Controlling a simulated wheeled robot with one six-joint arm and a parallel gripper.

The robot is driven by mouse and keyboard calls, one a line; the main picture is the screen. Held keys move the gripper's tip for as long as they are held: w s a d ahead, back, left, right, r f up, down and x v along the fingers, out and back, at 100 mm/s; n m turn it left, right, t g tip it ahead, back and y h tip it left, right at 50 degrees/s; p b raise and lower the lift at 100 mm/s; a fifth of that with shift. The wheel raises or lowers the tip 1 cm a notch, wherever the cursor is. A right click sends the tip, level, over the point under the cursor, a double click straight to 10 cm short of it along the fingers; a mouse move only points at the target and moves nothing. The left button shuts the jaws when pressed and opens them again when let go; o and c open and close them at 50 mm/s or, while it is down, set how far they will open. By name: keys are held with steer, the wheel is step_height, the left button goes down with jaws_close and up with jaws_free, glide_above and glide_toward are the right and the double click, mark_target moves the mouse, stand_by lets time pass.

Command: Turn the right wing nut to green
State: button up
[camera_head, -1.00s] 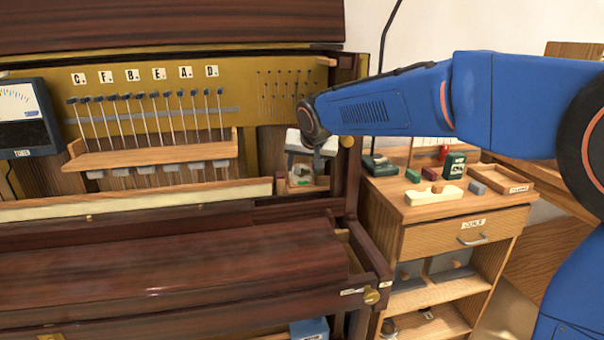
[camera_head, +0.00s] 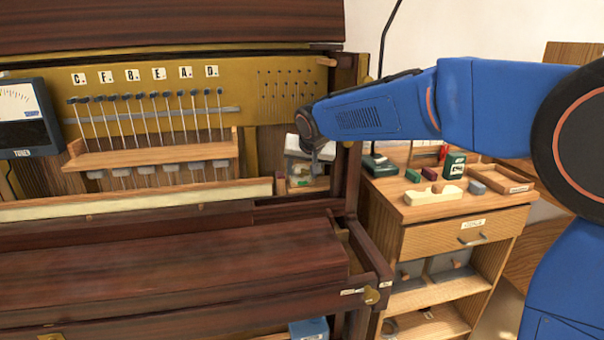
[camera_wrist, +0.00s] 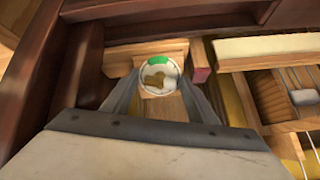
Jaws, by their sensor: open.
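The wing nut (camera_wrist: 154,79) is a small brass piece at the centre of a round white dial (camera_wrist: 171,70) in the wrist view. A green patch (camera_wrist: 158,60) lies on the dial's rim at the top of that picture. My gripper (camera_wrist: 158,88) is open, with one finger on each side of the dial. I cannot tell whether the fingers touch the nut. In the head view my gripper (camera_head: 306,166) is at the right end of the piano's inside, where the wing nut is hidden or too small to make out.
The piano's dark side post (camera_head: 347,190) stands close right of my gripper. A wooden rack (camera_head: 160,155) with hammers is to the left. A meter (camera_head: 22,120) stands at far left. A wooden cabinet (camera_head: 425,208) with small objects on top is at right.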

steer(key=shift+w+f, duration=0.15)
steer(key=shift+s+r, duration=0.4)
steer(key=shift+r, duration=0.05)
stand_by(0.6)
steer(key=shift+c, duration=0.3)
steer(key=c, duration=0.8)
